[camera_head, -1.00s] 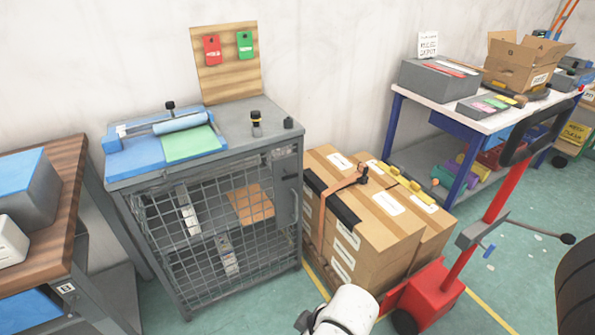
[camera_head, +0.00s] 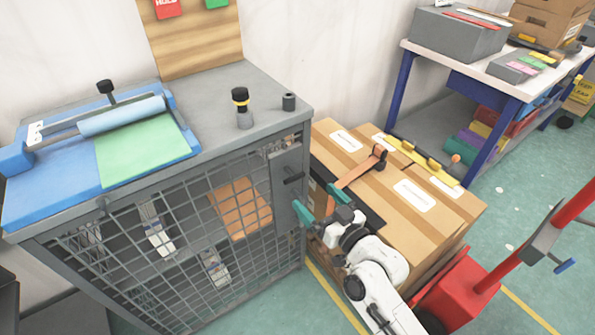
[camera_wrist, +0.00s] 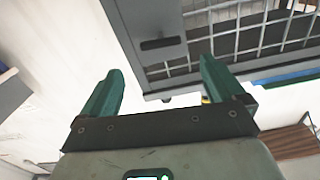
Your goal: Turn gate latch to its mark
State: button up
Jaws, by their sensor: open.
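The gate latch (camera_head: 294,178) is a short dark handle on a grey plate (camera_head: 286,205) at the right side of the mesh gate (camera_head: 190,245). It sticks out roughly level. In the wrist view the latch (camera_wrist: 162,43) is a dark bar on the grey plate, ahead of the fingers. My gripper (camera_head: 318,202) has two teal fingers, spread apart with nothing between them. It is just right of and a little below the latch, apart from it as far as I can tell. The fingers also show in the wrist view (camera_wrist: 160,72). I cannot make out the latch's mark.
Strapped cardboard boxes (camera_head: 420,190) stand right of the cabinet, close beside my arm. A red pallet jack (camera_head: 470,285) is at the lower right. The cabinet top (camera_head: 215,125) carries a blue board (camera_head: 50,195), a black-and-yellow knob (camera_head: 241,105) and a small dark cylinder (camera_head: 289,102).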

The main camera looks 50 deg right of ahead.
aim_at(296, 178)
jog(key=x, duration=0.9)
jog(key=shift+w+p, duration=0.35)
jog(key=shift+w, duration=0.1)
jog(key=c, duration=1)
jog(key=shift+o, duration=0.2)
